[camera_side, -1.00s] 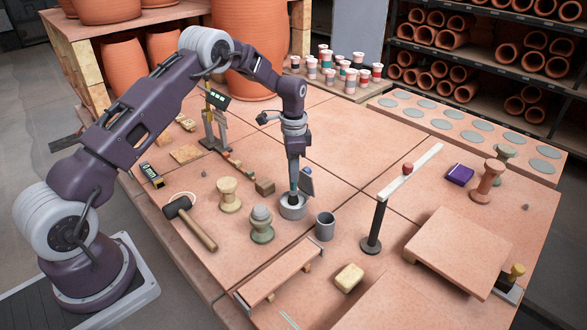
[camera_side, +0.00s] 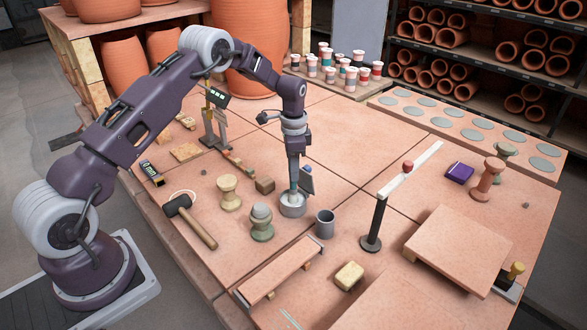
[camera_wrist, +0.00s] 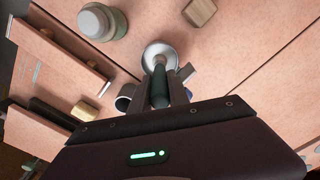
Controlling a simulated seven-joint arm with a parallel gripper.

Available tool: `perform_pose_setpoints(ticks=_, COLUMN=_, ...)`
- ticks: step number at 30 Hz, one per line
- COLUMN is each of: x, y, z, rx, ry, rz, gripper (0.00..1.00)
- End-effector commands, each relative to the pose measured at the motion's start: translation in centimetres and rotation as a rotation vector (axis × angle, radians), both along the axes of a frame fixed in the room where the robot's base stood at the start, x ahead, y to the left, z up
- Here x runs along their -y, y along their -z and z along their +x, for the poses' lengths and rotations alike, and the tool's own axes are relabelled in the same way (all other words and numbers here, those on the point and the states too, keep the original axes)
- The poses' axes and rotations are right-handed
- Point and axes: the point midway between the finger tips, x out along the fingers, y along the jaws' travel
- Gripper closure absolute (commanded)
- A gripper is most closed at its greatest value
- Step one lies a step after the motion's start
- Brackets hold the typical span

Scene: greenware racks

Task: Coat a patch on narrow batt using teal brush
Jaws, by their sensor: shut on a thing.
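My gripper (camera_side: 301,178) is shut on the teal brush, whose dark teal handle (camera_wrist: 159,88) shows in the wrist view. The brush is upright, its lower end at a small pale grey bowl (camera_side: 293,207). The bowl also shows in the wrist view (camera_wrist: 160,52), just beyond the brush. The bristles are hidden, so I cannot tell how deep they sit. The narrow batt (camera_side: 278,273), a long pinkish board raised on small supports, lies nearer the camera, left of centre. It shows at the left in the wrist view (camera_wrist: 62,58).
A grey cup (camera_side: 325,225) stands right beside the bowl. A dark post (camera_side: 375,224) carries a white beam to the right. A yellow sponge (camera_side: 349,275) lies right of the batt.

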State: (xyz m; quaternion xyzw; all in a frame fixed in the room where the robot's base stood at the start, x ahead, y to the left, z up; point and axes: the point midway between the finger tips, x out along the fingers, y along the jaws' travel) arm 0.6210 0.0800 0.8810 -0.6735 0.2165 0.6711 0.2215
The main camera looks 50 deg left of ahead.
Motion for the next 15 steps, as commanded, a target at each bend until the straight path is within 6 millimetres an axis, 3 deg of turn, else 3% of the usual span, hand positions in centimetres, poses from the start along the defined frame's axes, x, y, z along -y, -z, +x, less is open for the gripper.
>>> perform_pose_setpoints(ticks=8, x=0.0, y=-0.1, z=-0.1, rx=-0.003, ry=0.001, rz=0.0, gripper=1.0)
perform_pose_setpoints(ticks=15, x=0.0, y=-2.6, z=0.0, rx=-0.001, ry=0.001, rz=0.001, gripper=1.0)
